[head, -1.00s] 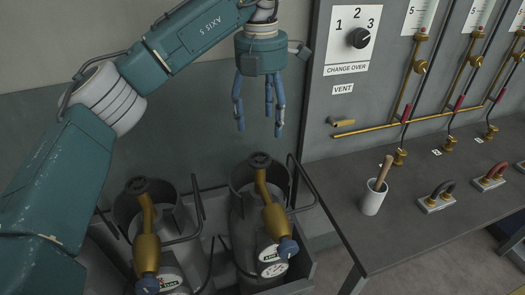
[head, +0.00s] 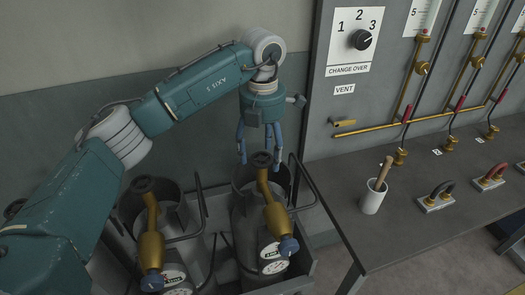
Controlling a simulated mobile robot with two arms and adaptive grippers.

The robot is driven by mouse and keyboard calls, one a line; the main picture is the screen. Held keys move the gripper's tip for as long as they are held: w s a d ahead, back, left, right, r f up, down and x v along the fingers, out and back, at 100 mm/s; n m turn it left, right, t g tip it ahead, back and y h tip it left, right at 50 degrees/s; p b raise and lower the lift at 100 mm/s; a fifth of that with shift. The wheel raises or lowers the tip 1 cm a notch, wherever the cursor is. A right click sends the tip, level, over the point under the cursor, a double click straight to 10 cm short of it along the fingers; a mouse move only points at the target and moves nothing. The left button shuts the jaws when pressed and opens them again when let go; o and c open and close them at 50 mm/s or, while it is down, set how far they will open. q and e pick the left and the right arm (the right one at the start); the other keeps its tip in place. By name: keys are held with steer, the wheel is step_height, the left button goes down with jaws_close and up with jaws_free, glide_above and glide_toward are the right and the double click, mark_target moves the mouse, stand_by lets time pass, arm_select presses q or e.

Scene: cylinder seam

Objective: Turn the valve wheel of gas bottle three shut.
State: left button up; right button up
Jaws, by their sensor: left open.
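Two grey gas bottles stand side by side at the lower middle: a right one (head: 244,222) and a left one (head: 130,208). I cannot read a bottle number on either. The right bottle has a dark valve wheel (head: 262,158) on top, inside its collar, with a brass regulator (head: 276,218) in front. The left bottle has a similar dark wheel (head: 143,184). My left gripper (head: 260,160) points down with its blue fingers open and apart, right at the right bottle's wheel. The fingertips are low around or just behind this wheel; contact cannot be told. My right gripper is out of view.
The bottles stand in a grey rack with thin bars (head: 308,183). To the right is a grey bench (head: 340,225) with a white cup (head: 372,198) holding a wooden-handled tool. A panel with a change-over knob (head: 361,39) and brass pipes stands behind. Space above the left bottle is free.

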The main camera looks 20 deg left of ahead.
arm_select(q)
steer(key=shift+c, duration=0.3)
steer(key=c, duration=1.1)
steer(key=shift+o, duration=0.2)
